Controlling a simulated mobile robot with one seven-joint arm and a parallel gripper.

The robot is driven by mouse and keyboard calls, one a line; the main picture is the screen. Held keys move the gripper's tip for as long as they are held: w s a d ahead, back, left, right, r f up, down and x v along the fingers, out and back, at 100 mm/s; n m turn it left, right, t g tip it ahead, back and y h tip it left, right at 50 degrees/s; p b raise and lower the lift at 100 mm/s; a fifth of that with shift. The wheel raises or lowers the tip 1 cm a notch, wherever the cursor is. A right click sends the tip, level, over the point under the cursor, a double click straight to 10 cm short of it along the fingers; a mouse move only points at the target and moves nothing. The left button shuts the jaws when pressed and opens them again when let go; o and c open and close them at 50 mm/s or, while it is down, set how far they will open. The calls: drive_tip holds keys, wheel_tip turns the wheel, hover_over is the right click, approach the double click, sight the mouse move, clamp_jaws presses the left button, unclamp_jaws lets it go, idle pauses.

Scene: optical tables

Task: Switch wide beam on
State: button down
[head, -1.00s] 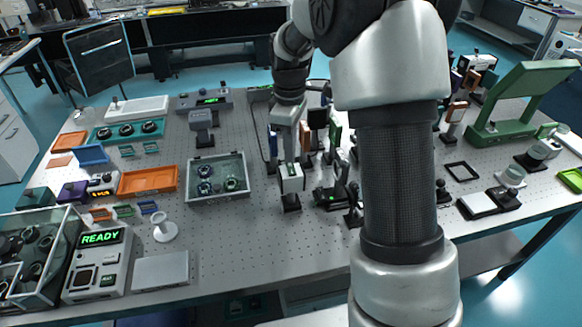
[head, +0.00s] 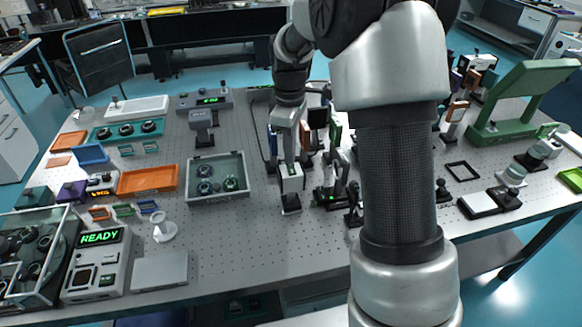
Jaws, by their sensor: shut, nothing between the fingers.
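My gripper (head: 289,160) is shut and points straight down, near the middle of the table. Its tips are at the top of a small white box (head: 291,183) on a black foot, which has a small dark mark on its front. The tips seem to touch the box or stand just above it; I cannot tell which. They hide part of its top. No label reading "wide beam" is legible, and I cannot tell whether a beam is lit.
Black optical mounts (head: 331,194), one with a small green light, stand close right of the gripper. A grey tray of round parts (head: 218,197) lies to the left. A box with a READY display (head: 97,262) stands front left. Bare table (head: 235,240) lies in front.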

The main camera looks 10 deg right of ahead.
drive_tip(key=shift+f+b, duration=0.3)
drive_tip(key=shift+f, duration=0.2)
drive_tip(key=shift+r+p, duration=2.75)
drive_tip(key=shift+r, duration=0.8)
drive_tip(key=s+r+m+t, duration=0.3)
drive_tip(key=s+r+m, duration=0.3)
drive_tip(key=s+r, duration=0.65)
drive_tip(key=s+r+m+t, duration=0.1)
drive_tip(key=s+m, duration=0.5)
drive_tip(key=s, duration=0.7)
drive_tip(key=shift+s+r+t, duration=0.25)
drive_tip(key=shift+r+t, duration=0.05)
drive_tip(key=shift+t, duration=0.5)
